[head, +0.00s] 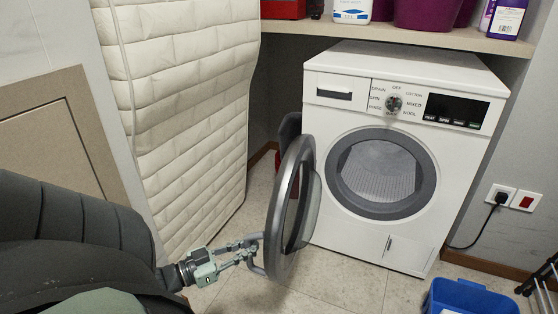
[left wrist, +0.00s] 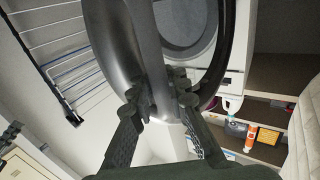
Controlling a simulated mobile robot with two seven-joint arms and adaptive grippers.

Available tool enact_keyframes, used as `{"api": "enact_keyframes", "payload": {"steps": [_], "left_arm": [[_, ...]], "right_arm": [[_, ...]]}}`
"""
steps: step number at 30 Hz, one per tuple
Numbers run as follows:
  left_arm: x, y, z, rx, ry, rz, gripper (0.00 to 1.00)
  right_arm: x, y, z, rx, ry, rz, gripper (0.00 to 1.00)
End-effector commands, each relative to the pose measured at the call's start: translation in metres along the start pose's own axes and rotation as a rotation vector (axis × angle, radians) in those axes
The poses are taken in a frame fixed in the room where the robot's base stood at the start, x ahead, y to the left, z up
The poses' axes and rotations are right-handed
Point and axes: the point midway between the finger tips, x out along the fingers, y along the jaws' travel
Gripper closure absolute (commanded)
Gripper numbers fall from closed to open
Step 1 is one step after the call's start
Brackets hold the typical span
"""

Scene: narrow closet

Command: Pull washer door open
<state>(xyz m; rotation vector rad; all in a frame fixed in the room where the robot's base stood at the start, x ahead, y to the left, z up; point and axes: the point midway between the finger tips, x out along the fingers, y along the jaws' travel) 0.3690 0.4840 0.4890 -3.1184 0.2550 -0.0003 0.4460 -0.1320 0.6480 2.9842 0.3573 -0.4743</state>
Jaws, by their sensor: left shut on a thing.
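The white washer (head: 338,204) stands at the back under a shelf. Its round door (head: 277,225) is swung wide open to the left, with the grey ring seen nearly edge-on. The drum opening (head: 382,174) is uncovered and looks empty. My left gripper (head: 255,247) is at the near edge of the door, shut on its handle. The exact grip on the handle is partly hidden there. My right gripper is in neither view.
A quilted cream mattress (head: 185,90) leans on the left, close to the open door. A blue basket (head: 470,298) is at the lower right, near a rack (head: 545,285). Bottles and purple containers stand on the shelf (head: 430,38). Some tiled floor before the washer is clear.

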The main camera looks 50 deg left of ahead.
Motion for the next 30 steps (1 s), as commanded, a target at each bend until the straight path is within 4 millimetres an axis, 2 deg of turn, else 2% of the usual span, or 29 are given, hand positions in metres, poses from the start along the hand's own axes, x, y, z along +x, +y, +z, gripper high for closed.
{"api": "enact_keyframes", "payload": {"steps": [1,3,6,12,26,27,30], "left_arm": [[-0.012,-0.006,0.004,-0.001,-0.011,0.006,1.0],[-0.02,-0.019,0.005,-0.001,-0.011,0.006,1.0],[-0.028,-0.034,0.006,-0.001,-0.01,0.006,1.0],[-0.037,-0.051,0.006,-0.002,-0.01,0.005,1.0],[-0.039,-0.055,0.007,-0.003,-0.011,0.003,1.0],[-0.039,-0.055,0.007,-0.002,-0.011,0.003,0.81],[-0.038,-0.056,0.007,-0.002,-0.01,0.003,0.69]], "right_arm": [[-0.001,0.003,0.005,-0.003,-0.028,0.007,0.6],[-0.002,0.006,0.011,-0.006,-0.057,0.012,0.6],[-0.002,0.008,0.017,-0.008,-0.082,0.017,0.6],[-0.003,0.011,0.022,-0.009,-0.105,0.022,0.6],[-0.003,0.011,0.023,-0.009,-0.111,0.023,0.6],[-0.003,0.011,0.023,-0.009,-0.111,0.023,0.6],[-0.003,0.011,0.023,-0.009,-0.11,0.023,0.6]]}}
